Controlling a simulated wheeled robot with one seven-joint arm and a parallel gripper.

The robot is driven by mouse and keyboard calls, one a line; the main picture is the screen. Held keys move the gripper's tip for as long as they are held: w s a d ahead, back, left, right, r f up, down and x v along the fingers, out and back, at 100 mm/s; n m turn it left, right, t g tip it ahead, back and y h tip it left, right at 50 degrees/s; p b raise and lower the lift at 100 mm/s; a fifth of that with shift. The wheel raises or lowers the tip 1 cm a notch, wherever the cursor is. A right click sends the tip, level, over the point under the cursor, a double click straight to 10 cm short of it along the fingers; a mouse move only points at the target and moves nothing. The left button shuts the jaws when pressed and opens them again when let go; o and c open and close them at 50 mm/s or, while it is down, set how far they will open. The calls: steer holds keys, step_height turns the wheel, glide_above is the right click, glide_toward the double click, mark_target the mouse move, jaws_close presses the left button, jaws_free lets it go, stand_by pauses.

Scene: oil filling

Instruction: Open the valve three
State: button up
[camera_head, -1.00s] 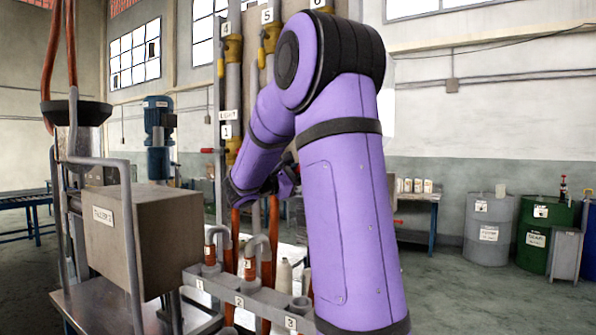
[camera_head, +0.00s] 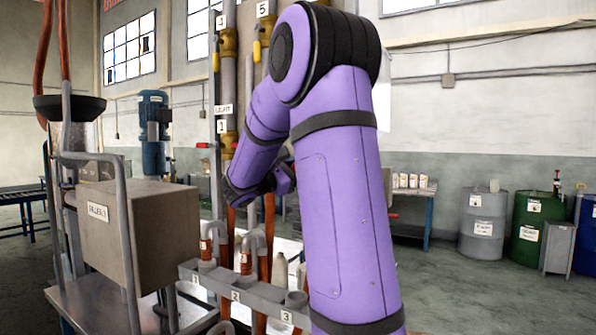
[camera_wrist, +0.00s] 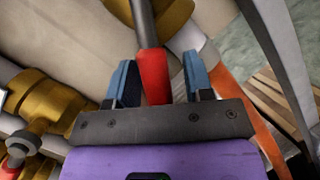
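In the wrist view, my gripper (camera_wrist: 160,82) has two blue fingers standing apart. A red-gripped valve handle (camera_wrist: 154,74) on a grey lever lies between them, with a visible gap at least on the right side. The lever runs up to a brass valve body (camera_wrist: 172,18) at the top edge. No number shows on this valve, so I cannot tell which one it is. In the head view, my purple arm hides the area where valve three could be. My gripper (camera_head: 282,180) is small and partly hidden there.
Another brass valve (camera_wrist: 45,108) stands at left in the wrist view. In the head view, valve 1 (camera_head: 228,143) has a red handle (camera_head: 203,146). The numbered filling rail (camera_head: 250,298) and a metal filler box (camera_head: 140,230) stand at lower left. Drums (camera_head: 483,228) stand far right.

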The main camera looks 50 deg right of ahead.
steer(key=shift+a, duration=0.1)
steer(key=v, duration=1)
steer(key=shift+a, duration=0.3)
steer(key=shift+w+f, duration=0.1)
steer(key=shift+w, duration=0.05)
steer(key=shift+c, duration=0.2)
